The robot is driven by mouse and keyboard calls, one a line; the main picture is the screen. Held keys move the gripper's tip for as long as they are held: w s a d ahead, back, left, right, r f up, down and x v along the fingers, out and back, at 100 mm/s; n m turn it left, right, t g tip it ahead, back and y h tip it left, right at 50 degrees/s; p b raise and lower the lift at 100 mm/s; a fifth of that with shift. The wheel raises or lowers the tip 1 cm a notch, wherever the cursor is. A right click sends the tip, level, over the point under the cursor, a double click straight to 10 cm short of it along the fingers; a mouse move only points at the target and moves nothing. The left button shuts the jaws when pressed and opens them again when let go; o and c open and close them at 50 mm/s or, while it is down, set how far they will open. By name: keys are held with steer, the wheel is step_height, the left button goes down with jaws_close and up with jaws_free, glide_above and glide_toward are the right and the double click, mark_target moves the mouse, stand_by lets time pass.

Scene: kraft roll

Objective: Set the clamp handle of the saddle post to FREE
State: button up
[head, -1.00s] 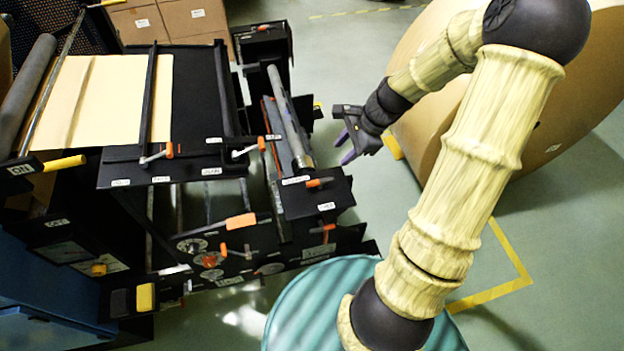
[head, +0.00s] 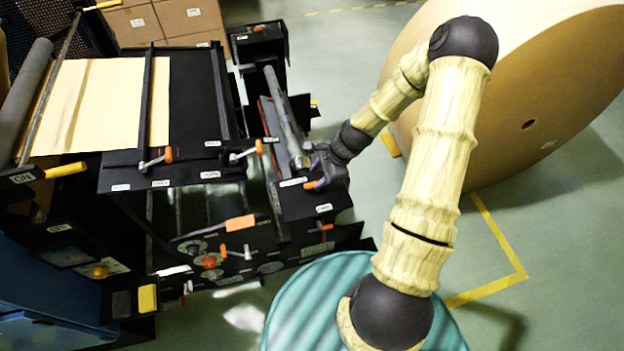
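My gripper (head: 322,168) is at the right end of the black machine, over the post block (head: 318,204) that carries the grey roller's near end. A small orange-tipped handle (head: 311,185) on top of this block is right at my fingertips, partly covered by them. I cannot tell whether they touch it, or whether the fingers are open or shut. White labels sit on the block beside the handle. Their lettering is too small to read, so I cannot confirm that this is the saddle post's clamp or which setting it shows.
Other orange-tipped handles stand on the table edge (head: 156,159), beside it (head: 246,152) and on the lower front panel (head: 236,252). A grey roller (head: 285,118) lies just left of my gripper. A huge kraft roll (head: 500,120) stands behind my arm.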

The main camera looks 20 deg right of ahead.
mark_target(311, 184)
steer(key=x, duration=0.1)
steer(key=p+x, duration=0.1)
steer(key=x, duration=0.1)
steer(key=shift+d+f, duration=0.25)
steer(key=shift+f, duration=0.2)
steer(key=shift+a+f, duration=0.3)
steer(key=c, duration=0.8)
steer(key=shift+a, duration=0.1)
jaws_close()
